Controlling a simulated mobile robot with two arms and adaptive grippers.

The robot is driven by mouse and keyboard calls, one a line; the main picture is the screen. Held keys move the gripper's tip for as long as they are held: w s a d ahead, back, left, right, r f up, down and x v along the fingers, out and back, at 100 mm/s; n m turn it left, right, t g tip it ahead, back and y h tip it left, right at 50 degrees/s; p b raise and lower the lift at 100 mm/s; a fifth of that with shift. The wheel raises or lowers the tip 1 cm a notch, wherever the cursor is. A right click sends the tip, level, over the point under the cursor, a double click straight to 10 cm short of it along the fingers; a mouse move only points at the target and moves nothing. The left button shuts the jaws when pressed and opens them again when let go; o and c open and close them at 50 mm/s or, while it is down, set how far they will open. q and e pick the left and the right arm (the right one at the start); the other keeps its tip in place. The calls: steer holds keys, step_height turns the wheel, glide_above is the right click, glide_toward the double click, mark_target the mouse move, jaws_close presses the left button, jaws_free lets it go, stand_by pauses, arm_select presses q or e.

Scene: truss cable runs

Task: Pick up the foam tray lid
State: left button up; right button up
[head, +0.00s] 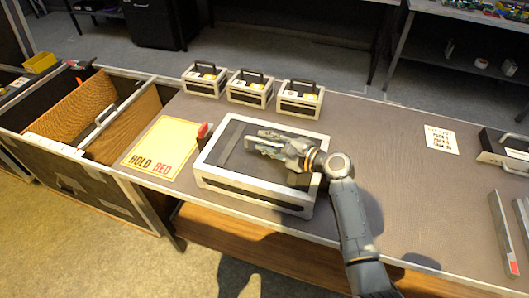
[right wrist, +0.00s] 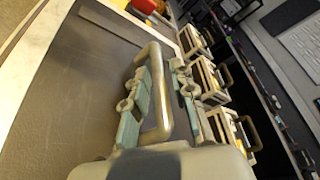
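A large pale-edged case with a dark top lid (head: 232,140) sits on the table; I take this lid as the foam tray lid. The dark top also fills the left of the right wrist view (right wrist: 75,90). A grey loop handle (right wrist: 163,90) stands up from it. My right gripper (head: 262,142) is over the top of the case. In the right wrist view its fingers (right wrist: 160,75) sit on either side of one handle bar, spread with a little room around it. The arm and gripper hide the handle in the head view. My left gripper is not in view.
A yellow "HOLD RED" sheet (head: 162,148) and a red piece (head: 204,131) lie left of the case. Small handled cases (head: 250,88) stand in a row behind it. Rails (head: 503,232) and a white label (head: 441,139) are at right. Clear table lies between.

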steer(key=shift+s, duration=0.1)
steer(key=shift+c, duration=0.4)
jaws_close()
steer(key=shift+r, duration=0.15)
steer(key=shift+r, duration=0.1)
